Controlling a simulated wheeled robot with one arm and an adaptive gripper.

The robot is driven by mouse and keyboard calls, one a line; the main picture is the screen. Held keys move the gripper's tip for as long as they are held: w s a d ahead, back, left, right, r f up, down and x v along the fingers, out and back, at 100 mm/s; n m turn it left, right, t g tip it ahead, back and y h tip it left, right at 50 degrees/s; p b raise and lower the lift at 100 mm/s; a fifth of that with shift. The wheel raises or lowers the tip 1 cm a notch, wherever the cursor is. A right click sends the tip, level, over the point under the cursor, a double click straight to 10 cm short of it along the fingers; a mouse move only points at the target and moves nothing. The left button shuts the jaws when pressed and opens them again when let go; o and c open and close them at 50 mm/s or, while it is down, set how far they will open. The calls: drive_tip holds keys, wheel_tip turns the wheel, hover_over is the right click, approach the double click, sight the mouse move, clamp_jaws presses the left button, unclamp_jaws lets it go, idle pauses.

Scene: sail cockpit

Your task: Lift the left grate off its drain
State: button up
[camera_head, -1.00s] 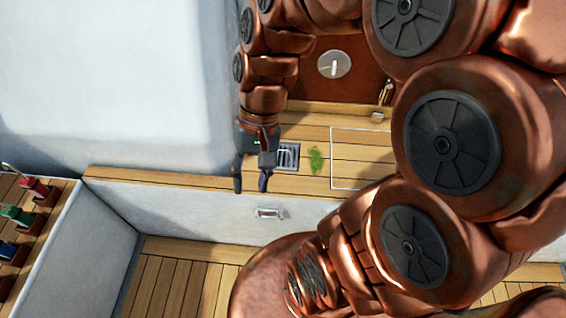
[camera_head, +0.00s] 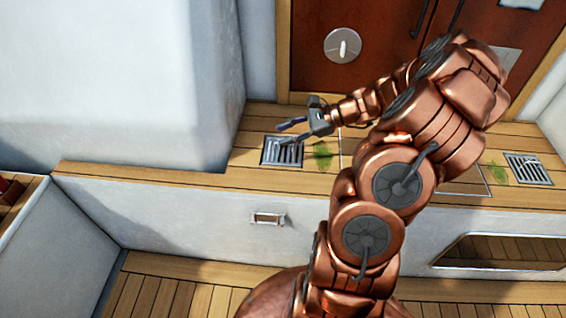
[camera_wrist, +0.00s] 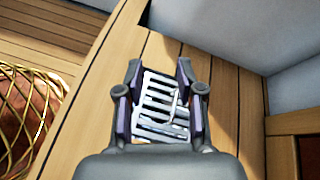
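The left grate (camera_head: 281,153) is a silver slotted plate lying in the wooden bench top, near the white wall. My gripper (camera_head: 283,130) is open and empty above it, reaching in from the right with its fingers pointing left. In the wrist view the grate (camera_wrist: 157,113) shows between the spread fingers (camera_wrist: 158,70), with a thin upright handle (camera_wrist: 175,105) on it. The fingers appear apart from the handle. The near end of the grate is hidden by my gripper. The drain under the grate is not visible.
A green patch (camera_head: 321,155) lies just right of the left grate. A second grate (camera_head: 527,168) is far right, with another green patch (camera_head: 494,172) beside it. Brown doors (camera_head: 376,50) stand behind the bench. A white wall (camera_head: 200,100) rises close at left.

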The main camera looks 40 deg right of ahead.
sight(275, 140)
drive_tip(key=d+f+m, duration=0.1)
drive_tip(key=d+f, duration=0.1)
drive_tip(key=d+f+m+t+b, duration=0.1)
drive_tip(key=d, duration=0.1)
drive_tip(key=d+f+m+t+b, duration=0.1)
drive_tip(key=d+f, duration=0.1)
drive_tip(key=shift+s+d+f+h, duration=0.15)
drive_tip(key=shift+d+f+h, duration=0.15)
drive_tip(key=shift+f+h, duration=0.1)
drive_tip(key=shift+b+x, duration=1)
drive_tip(key=shift+x, duration=2.8)
clamp_jaws()
